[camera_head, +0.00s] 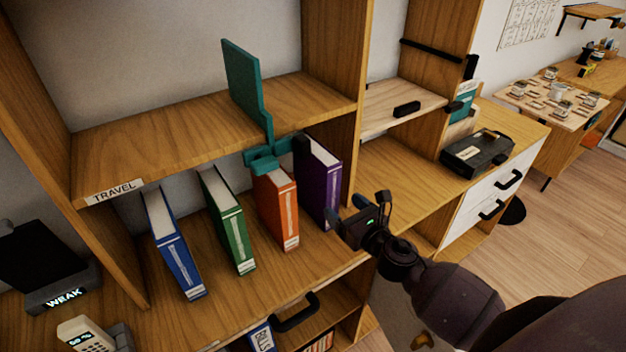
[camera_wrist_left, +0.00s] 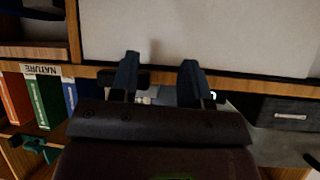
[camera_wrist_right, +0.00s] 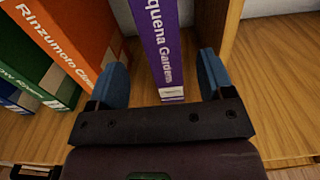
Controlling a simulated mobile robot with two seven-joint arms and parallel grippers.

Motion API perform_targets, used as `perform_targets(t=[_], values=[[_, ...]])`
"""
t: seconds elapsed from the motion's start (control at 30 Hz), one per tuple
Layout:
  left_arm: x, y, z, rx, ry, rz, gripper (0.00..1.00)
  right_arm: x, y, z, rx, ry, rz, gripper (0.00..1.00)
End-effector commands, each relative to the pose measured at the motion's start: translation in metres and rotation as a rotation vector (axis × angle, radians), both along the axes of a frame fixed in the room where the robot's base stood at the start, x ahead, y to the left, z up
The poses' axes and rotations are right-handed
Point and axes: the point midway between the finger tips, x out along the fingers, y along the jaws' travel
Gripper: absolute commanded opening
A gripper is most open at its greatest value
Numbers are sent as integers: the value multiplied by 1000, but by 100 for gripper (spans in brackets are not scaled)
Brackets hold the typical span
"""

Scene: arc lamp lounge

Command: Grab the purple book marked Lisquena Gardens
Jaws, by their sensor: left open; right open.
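The purple book (camera_head: 318,187) stands upright on the lower shelf in the head view, at the right end of a spaced row. In the right wrist view the purple book (camera_wrist_right: 160,45) shows "quena Gardens" in white on its spine. My right gripper (camera_head: 352,213) is open in front of it, near the shelf's right side panel. In the right wrist view one finger of my right gripper (camera_wrist_right: 165,70) is on each side of the spine, with gaps visible. My left gripper (camera_wrist_left: 160,68) is open and empty in its wrist view, before a pale panel.
An orange book (camera_head: 275,205) stands left of the purple one, then green (camera_head: 228,220) and blue (camera_head: 175,245) books. A teal bracket (camera_head: 262,155) hangs at the upper shelf's edge above the orange book. A wooden upright (camera_head: 355,130) is close on the right.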

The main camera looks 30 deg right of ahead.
Motion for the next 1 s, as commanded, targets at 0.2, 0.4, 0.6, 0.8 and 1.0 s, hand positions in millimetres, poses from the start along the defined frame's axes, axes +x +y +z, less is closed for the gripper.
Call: perform_targets(t=[0.2,0.4,0.6,0.8,1.0], values=[[-2,0,0,-1,4,1,43,26,4,0,0,0,0,74],[4,-1,5,0,-9,-2,43,36,5,1,1,-1,0,74],[7,-1,10,-1,-18,-4,43,63,7,3,2,-2,1,74],[8,-2,10,-2,-21,-3,43,81,9,2,1,0,0,74],[8,-2,10,-2,-20,-3,43,83,9,1,1,1,0,74]])
